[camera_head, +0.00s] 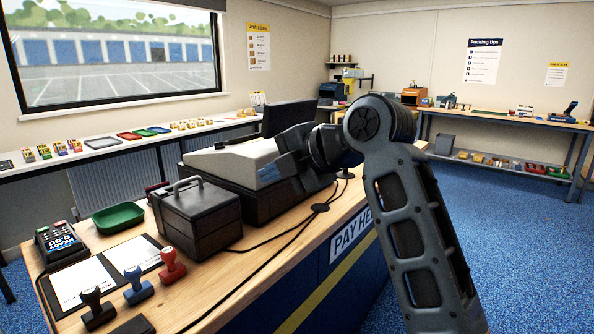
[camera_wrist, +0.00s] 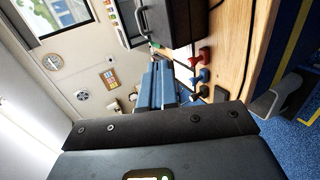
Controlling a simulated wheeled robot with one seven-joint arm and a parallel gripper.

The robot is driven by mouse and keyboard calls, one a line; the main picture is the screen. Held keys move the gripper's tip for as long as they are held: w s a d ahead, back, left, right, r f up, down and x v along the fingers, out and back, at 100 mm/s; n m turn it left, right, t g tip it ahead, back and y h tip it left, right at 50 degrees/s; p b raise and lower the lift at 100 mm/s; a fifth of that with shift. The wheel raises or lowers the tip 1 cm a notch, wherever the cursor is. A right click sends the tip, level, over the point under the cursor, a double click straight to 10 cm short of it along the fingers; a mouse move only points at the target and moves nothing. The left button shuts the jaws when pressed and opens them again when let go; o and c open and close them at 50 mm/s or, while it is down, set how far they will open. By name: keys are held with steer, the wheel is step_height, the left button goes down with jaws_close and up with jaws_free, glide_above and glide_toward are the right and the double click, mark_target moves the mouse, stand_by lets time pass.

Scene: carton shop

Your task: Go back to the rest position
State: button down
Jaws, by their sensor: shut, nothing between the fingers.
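My gripper (camera_wrist: 160,68) shows in the wrist view as two blue-grey fingers lying together, with nothing between them. In the head view my arm rises from the lower right and bends left, with its dark wrist end in front of the cash register (camera_head: 232,160). The fingertips are hard to make out there. I cannot tell from this view how near the wrist is to the register. The wrist view is turned on its side and shows the counter top (camera_wrist: 232,50) beyond the fingers.
A dark cash box (camera_head: 197,215), a green tray (camera_head: 118,217), a card terminal (camera_head: 60,246) and red (camera_head: 172,265), blue (camera_head: 136,285) and black (camera_head: 97,307) stamps stand on the counter. Cables cross it. Blue floor (camera_head: 520,250) is open at the right.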

steer(key=s+d+f+m+t+h, duration=0.15)
steer(key=s+d+f+m, duration=0.25)
steer(key=s+f+m, duration=0.45)
steer(key=s+d+f+m+t+h, duration=0.1)
steer(key=s+d+f+m+t, duration=0.3)
steer(key=f, duration=0.7)
steer(key=s+d+f+m+g+h, duration=0.1)
steer(key=s+d+f+m+h, duration=0.1)
steer(key=s+d+f+m, duration=0.6)
steer(key=s+d+f+m+t+h, duration=0.1)
steer(key=s+d+f+m+h, duration=0.15)
steer(key=s, duration=0.65)
steer(key=s+d+f+m+t+h, duration=0.1)
steer(key=s+d, duration=0.2)
steer(key=s, duration=0.5)
steer(key=s+d+r+m, duration=0.2)
steer(key=s+r, duration=0.2)
steer(key=s, duration=0.3)
steer(key=s+d+r+m+h, duration=0.1)
steer(key=s+r+m, duration=0.1)
steer(key=s+r, duration=0.3)
steer(key=s, duration=0.3)
steer(key=shift+d+t, duration=0.35)
steer(key=shift+d, duration=0.05)
steer(key=shift+w+a, duration=0.1)
